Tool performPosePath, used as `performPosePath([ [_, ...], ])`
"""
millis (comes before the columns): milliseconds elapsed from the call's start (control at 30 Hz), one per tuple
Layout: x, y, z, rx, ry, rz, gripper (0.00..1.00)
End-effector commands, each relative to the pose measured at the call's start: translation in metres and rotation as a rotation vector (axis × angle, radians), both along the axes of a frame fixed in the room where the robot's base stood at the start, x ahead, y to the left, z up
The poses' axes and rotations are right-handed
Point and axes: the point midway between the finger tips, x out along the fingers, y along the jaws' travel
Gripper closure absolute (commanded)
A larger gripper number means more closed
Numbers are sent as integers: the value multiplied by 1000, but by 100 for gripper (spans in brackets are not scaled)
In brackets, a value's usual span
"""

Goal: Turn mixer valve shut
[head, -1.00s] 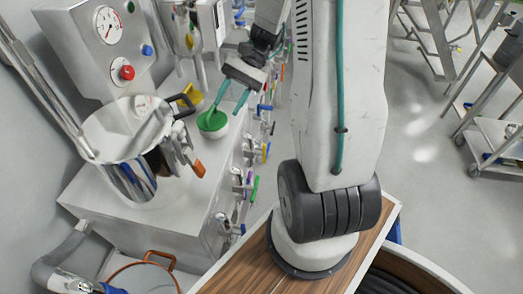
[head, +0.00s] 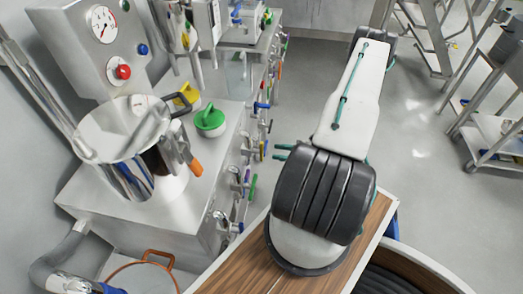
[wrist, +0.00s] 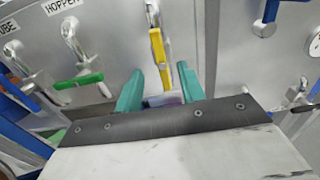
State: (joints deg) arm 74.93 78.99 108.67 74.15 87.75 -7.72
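My gripper (wrist: 160,70) is open in the wrist view, its two teal fingers pointing at a grey valve panel (wrist: 112,45). A valve with a yellow lever (wrist: 160,48) hangs ahead, its lower end lined up between the fingertips; I cannot tell if they touch. A valve with a green lever (wrist: 78,82) sits left of it, under a HOPPER label (wrist: 62,5). I see no mixer label, so I cannot tell which valve is the mixer's.
A blue lever (wrist: 268,18) is to the right and another blue lever (wrist: 15,90) at far left. Open floor (head: 420,200) lies right of my arm.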

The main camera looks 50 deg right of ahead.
Motion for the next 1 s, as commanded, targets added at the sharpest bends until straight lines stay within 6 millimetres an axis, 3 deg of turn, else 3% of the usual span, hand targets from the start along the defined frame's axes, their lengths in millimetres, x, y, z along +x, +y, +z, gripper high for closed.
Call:
performPosePath([
  [133, 9, 6, -4, 8, 1, -11, 61],
  [500, 57, 34, -3, 7, 0, -9, 61],
  [900, 65, 39, -3, 7, 0, -11, 61],
  [1000, 65, 39, -3, 7, 0, -11, 86],
])
